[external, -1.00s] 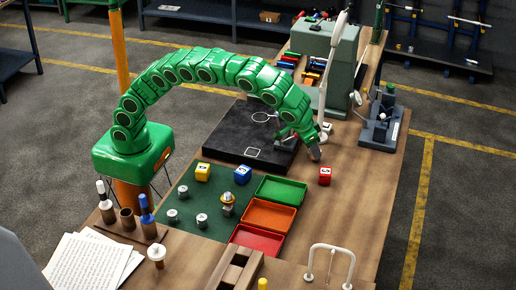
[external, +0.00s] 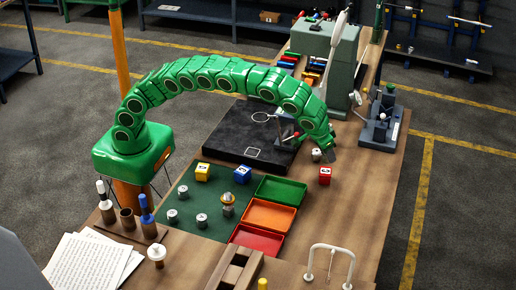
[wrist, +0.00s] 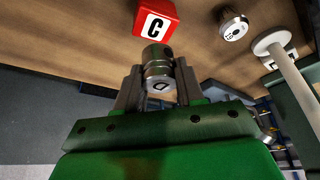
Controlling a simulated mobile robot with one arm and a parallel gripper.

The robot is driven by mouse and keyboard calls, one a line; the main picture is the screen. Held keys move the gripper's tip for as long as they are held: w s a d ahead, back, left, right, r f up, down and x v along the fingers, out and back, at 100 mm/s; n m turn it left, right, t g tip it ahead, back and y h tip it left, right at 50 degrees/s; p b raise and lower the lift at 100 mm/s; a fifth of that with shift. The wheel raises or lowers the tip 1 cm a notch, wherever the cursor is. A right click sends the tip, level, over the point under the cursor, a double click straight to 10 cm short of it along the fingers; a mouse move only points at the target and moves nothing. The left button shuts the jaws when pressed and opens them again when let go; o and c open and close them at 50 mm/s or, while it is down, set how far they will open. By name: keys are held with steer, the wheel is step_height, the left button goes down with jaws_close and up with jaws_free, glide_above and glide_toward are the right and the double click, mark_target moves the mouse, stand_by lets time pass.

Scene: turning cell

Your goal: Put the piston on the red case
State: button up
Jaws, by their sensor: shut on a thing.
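A silver, cylindrical piston (wrist: 157,62) is between the two jaws of my gripper (wrist: 160,75) in the wrist view, with a dark letter on its near face. The jaws are shut on it. In the external view my gripper (external: 331,156) is low over the right part of the bench, just behind the red case, and the held piston is hard to make out. The red case (external: 325,175), a small cube, stands on the bare wood. In the wrist view the red case (wrist: 155,20) shows a letter C and lies just beyond the piston. Nothing rests on its visible faces.
Another silver cylinder (external: 316,155), numbered in the wrist view (wrist: 233,25), stands near my gripper. The press (external: 340,65) with its white lever is behind. Green, orange and red trays (external: 281,190) lie left of the red case. The wood to its right is clear.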

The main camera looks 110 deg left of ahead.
mark_target(327, 162)
steer(key=shift+f, duration=2.2)
steer(key=shift+f, duration=0.2)
steer(key=o, duration=1.1)
steer(key=shift+r, duration=0.2)
steer(key=v, duration=1.2)
steer(key=shift+o, duration=0.2)
